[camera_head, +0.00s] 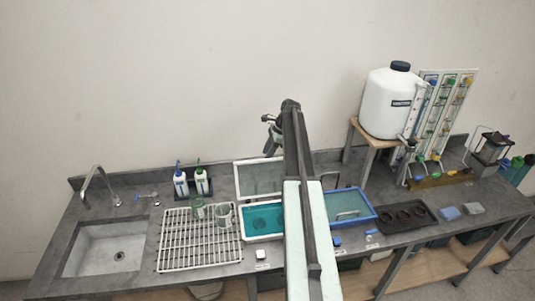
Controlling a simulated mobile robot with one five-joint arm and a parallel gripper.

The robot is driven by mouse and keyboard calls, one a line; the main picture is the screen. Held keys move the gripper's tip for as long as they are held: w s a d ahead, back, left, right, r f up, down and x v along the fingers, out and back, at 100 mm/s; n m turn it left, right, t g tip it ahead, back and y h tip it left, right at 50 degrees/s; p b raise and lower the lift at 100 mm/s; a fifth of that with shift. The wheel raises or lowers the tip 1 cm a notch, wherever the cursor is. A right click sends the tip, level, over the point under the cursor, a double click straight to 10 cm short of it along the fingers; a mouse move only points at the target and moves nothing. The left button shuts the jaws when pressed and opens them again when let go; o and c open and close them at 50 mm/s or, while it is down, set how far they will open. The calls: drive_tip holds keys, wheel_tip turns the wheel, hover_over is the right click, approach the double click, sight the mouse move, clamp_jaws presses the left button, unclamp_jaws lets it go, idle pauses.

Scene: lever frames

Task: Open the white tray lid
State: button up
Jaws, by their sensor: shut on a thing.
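The white tray (262,238) stands on the grey bench, left of my arm, with teal liquid inside. Its lid (258,178) is a pale panel in a white frame, raised at the tray's back edge so the inside shows. My gripper (269,149) is at the lid's upper edge, close to my arm, and is shut on the lid. The exact contact is small and hard to see. My arm hides the right side of the tray and lid.
A blue tray (348,222) with a handled cover sits right of my arm. A wire rack (180,242) with glassware and a sink (104,248) lie left. A white carboy (388,105) stands on a wooden stand at right.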

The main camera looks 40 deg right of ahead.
drive_tip(key=p+v, duration=0.4)
drive_tip(key=v, duration=0.2)
drive_tip(key=shift+r+p, duration=0.15)
drive_tip(key=shift+p, duration=0.2)
drive_tip(key=shift+s+d, duration=0.1)
drive_tip(key=s+a+f+n+g+h, duration=0.2)
drive_tip(key=a+n, duration=0.7)
drive_tip(key=a, duration=1.5)
drive_tip(key=s+a+n+h, duration=0.1)
drive_tip(key=s+a+n, duration=0.6)
drive_tip(key=a, duration=0.5)
drive_tip(key=s+a+n+h, duration=0.1)
drive_tip(key=s+a+n, duration=0.65)
drive_tip(key=a, duration=0.35)
drive_tip(key=shift+g, duration=0.4)
drive_tip(key=f+b, duration=0.6)
drive_tip(key=s+f+b, duration=0.1)
drive_tip(key=f+b, duration=0.6)
drive_tip(key=s+f+b, duration=0.1)
drive_tip(key=f+b, duration=0.5)
drive_tip(key=shift+s+f, duration=0.1)
drive_tip(key=shift+f, duration=0.05)
